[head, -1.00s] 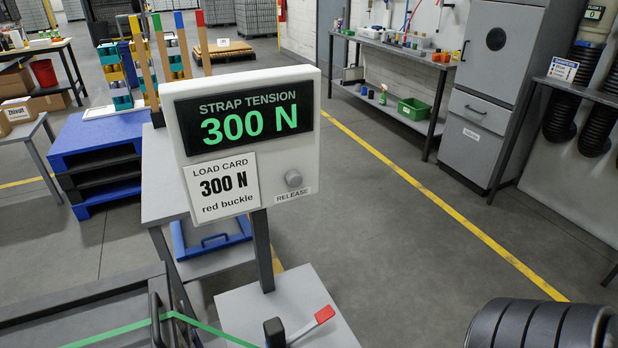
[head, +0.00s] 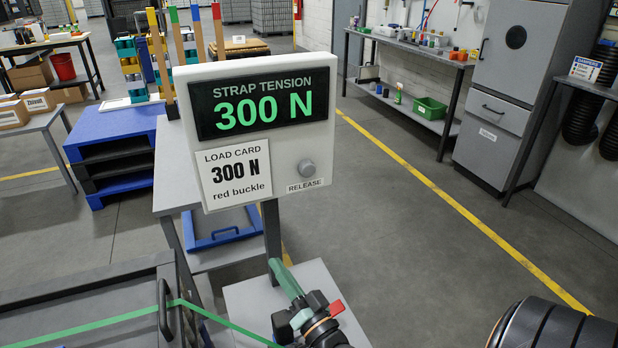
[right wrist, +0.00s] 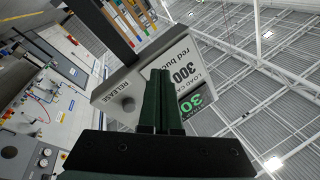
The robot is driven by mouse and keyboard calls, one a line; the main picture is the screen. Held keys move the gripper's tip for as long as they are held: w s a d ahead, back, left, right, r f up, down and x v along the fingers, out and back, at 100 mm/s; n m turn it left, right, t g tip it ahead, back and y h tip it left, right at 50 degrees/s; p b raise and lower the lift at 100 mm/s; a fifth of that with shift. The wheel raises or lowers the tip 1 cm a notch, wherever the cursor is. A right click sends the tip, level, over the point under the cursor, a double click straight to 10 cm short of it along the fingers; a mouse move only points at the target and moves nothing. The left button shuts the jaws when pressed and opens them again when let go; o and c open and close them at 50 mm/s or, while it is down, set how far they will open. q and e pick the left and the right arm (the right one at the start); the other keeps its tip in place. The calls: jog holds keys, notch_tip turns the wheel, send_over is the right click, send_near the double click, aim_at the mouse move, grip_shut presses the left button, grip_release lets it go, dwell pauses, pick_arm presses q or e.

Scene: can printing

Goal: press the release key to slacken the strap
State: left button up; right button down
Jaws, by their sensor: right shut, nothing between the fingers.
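The release key is a round grey button (head: 307,168) on a white panel (head: 322,110), above a RELEASE label. The panel's display (head: 262,105) reads STRAP TENSION 300 N in green, and its load card (head: 234,175) reads 300 N, red buckle. The key also shows in the right wrist view (right wrist: 127,103), left of the fingers. My right gripper (head: 279,268) is shut and empty, below the panel and apart from the key; its green fingers (right wrist: 160,78) point toward the panel. A green strap (head: 90,326) runs across the lower left. My left gripper is not in view.
A dark crate (head: 80,290) with a black handle is at lower left. Blue pallets (head: 115,130) stand behind. The floor right of the panel is clear.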

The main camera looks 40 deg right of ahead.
aim_at(307, 169)
jog(key=s+d+r+m+h+b, duration=0.1)
jog(key=d+r+m+h, duration=1)
jog(key=m+h, duration=0.4)
jog(key=shift+s+d+g, duration=0.35)
jog(key=shift+s+g, duration=0.05)
jog(key=shift+w, duration=0.1)
jog(key=w+d+b, duration=0.2)
jog(key=w+b, duration=0.2)
jog(key=w, duration=0.4)
jog(key=shift+w+d, duration=0.15)
jog(key=shift+d, duration=0.15)
jog(key=shift+f, duration=0.1)
dwell(0.5)
